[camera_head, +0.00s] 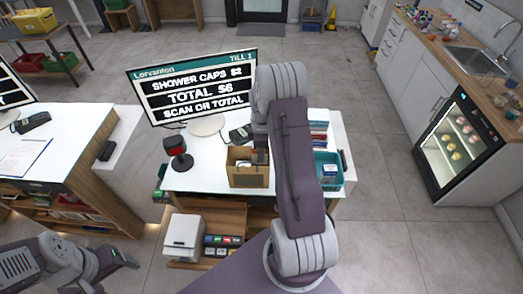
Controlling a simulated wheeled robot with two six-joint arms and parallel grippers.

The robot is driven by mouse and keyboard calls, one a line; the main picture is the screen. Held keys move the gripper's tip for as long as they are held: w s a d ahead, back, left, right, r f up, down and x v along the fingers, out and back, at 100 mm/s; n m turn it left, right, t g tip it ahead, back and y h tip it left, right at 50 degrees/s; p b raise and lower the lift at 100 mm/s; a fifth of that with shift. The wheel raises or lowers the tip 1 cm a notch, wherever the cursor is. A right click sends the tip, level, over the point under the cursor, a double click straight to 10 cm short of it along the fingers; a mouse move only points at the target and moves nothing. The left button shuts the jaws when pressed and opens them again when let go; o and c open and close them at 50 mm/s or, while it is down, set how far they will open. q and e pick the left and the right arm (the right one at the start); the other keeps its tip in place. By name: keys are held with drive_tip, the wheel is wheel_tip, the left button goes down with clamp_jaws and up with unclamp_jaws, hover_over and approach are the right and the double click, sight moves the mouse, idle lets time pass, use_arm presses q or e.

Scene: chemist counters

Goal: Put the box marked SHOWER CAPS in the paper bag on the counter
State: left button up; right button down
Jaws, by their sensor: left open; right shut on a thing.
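The brown paper bag (248,180) stands open on the white till counter, below the till screen. My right arm reaches over the counter, and its gripper (261,157) points down at the right part of the bag's mouth. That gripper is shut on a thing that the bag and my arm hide. I cannot make out a box marked SHOWER CAPS; those words show only on the screen (197,86). My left gripper (131,258) is open and empty at the lower left, over the floor and away from the counter.
A scanner (177,153) stands on the counter left of the bag, and a card reader (240,135) lies behind it. A teal basket (328,171) with items is at the right. A white printer (184,235) sits on the shelf below. Another counter (75,140) stands at the left.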

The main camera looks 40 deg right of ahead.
wheel_tip(320, 180, down, 6)
drive_tip(key=b, duration=0.3)
drive_tip(key=shift+s+d+r+b, duration=0.1)
drive_tip(key=shift+d+r+b, duration=0.05)
drive_tip(key=shift+b, duration=0.25)
drive_tip(key=shift+f+b, duration=0.3)
drive_tip(key=shift+f, duration=0.1)
drive_tip(key=c, duration=0.9)
unclamp_jaws()
drive_tip(key=shift+r, duration=0.1)
